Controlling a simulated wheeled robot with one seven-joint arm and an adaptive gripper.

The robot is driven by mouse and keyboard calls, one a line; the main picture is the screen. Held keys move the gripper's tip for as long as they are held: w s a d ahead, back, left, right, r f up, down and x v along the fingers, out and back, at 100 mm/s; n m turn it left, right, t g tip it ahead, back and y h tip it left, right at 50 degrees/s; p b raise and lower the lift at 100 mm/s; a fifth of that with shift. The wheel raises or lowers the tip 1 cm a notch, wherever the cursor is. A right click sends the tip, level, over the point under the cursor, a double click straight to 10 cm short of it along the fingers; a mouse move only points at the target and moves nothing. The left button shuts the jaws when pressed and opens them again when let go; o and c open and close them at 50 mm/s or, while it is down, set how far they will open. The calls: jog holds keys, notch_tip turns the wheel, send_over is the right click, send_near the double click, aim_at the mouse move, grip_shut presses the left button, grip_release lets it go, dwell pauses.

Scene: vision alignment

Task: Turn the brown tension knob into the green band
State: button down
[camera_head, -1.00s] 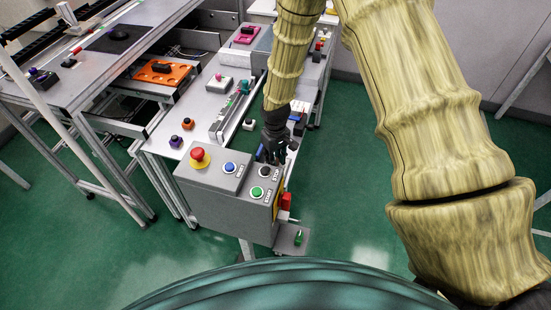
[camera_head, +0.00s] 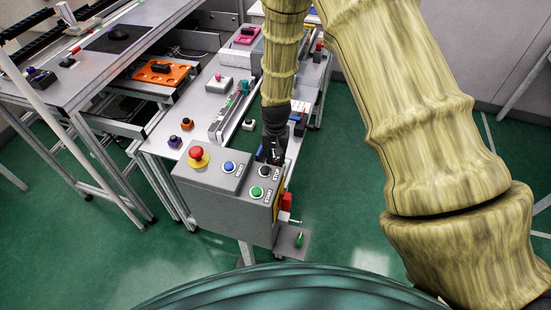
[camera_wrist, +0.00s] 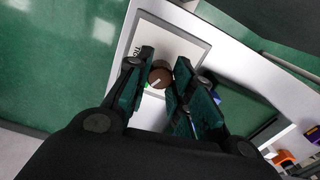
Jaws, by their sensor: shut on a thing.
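The brown tension knob (camera_wrist: 160,77) shows in the wrist view between my fingertips, with a pale pointer mark on its face. It sits on a light panel (camera_wrist: 178,40) with dark lettering, partly covered by my fingers. My gripper (camera_wrist: 161,74) is shut on the knob, one finger on each side. In the head view my gripper (camera_head: 272,155) is behind the grey control box, and the knob is hidden there.
The grey control box (camera_head: 222,204) with a red emergency button (camera_head: 197,154) and blue, green and black buttons stands just in front of my gripper. The bench (camera_head: 190,112) carries several small devices on the left. Open green floor (camera_head: 345,185) lies to the right.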

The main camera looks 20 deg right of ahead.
aim_at(276, 160)
jog(key=shift+m, duration=0.3)
dwell(0.4)
jog(key=c, duration=1.2)
grip_release()
notch_tip(276, 160, up, 12)
